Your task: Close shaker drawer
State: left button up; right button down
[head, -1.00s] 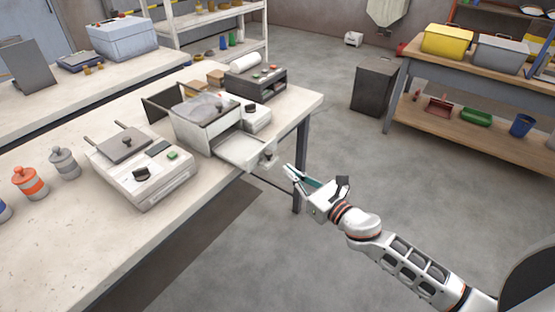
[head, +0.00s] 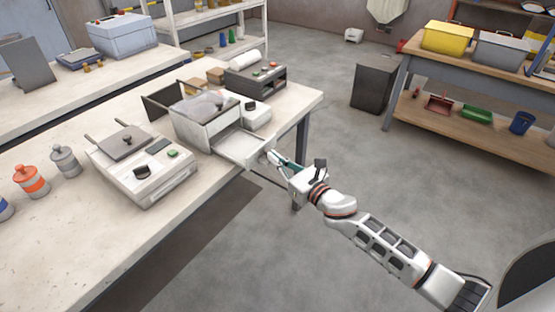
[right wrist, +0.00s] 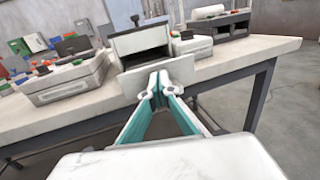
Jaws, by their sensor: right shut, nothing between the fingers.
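In the right wrist view the drawer front (right wrist: 150,76) is a pale upright panel. My right gripper (head: 272,156) is shut and empty, with its fingertips at the outer face of the drawer front. In the right wrist view the fingertips (right wrist: 158,84) overlap the panel; I cannot tell whether they touch it. The left gripper is not in view.
A white machine with a hinged lid (head: 145,165) stands left of the shaker. An orange-banded bottle (head: 30,181) and a grey bottle (head: 65,161) stand at the left.

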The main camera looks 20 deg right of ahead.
aim_at(239, 148)
jog(key=w+a+b, duration=0.1)
jog(key=w+a, duration=0.2)
jog(key=w+a+b, duration=0.1)
jog(key=w+a, duration=0.1)
jog(key=w, duration=0.2)
jog(key=w+a+b, duration=0.1)
jog(key=w+a, duration=0.2)
jog(key=w, duration=0.1)
jog(key=shift+a+f, duration=0.1)
jog(key=shift+a, duration=0.2)
jog(key=shift+w+a+b, duration=0.35)
jog(key=shift+w+b, duration=0.05)
jog(key=shift+w, duration=0.05)
jog(key=shift+r, duration=0.2)
